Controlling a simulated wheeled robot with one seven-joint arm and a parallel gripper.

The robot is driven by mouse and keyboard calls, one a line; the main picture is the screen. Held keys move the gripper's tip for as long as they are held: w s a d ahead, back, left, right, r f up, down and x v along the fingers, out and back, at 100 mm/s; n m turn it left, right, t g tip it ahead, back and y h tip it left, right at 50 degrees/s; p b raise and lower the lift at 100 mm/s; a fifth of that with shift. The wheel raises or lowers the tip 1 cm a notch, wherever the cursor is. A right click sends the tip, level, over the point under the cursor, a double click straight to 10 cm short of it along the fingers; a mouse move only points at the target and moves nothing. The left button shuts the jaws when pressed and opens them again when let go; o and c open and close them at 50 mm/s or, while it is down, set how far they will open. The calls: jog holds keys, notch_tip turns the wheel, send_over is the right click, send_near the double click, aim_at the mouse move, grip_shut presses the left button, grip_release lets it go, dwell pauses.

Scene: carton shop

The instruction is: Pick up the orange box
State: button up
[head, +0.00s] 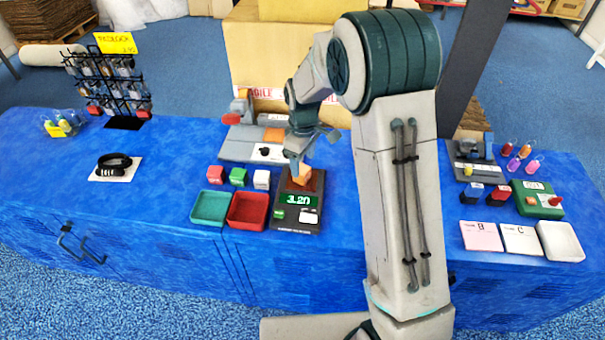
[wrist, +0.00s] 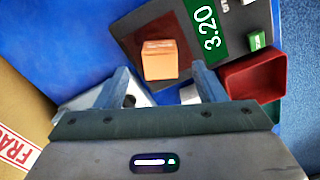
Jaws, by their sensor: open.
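The orange box (head: 303,175) sits on the dark plate of a scale (head: 300,217) whose green display reads 3.20. In the wrist view the orange box (wrist: 160,60) shows whole on the scale's brownish plate, between and just beyond my two fingertips. My gripper (head: 297,162) is open and points down over the scale. In the wrist view my gripper (wrist: 161,72) has a finger on either side of the box, with gaps to both. I cannot tell the exact height of the fingertips above the box.
A red tray (head: 248,211) and a teal tray (head: 210,207) stand left of the scale. Red (head: 215,174), green (head: 238,177) and white (head: 262,179) cubes lie behind them. A grey-white device (head: 255,146) stands behind.

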aim_at(302, 169)
notch_tip(302, 169, down, 4)
jog(key=shift+a+f, duration=0.1)
jog(key=shift+f, duration=0.1)
jog(key=c, duration=1.2)
jog(key=shift+r, duration=0.1)
jog(key=shift+c, duration=0.2)
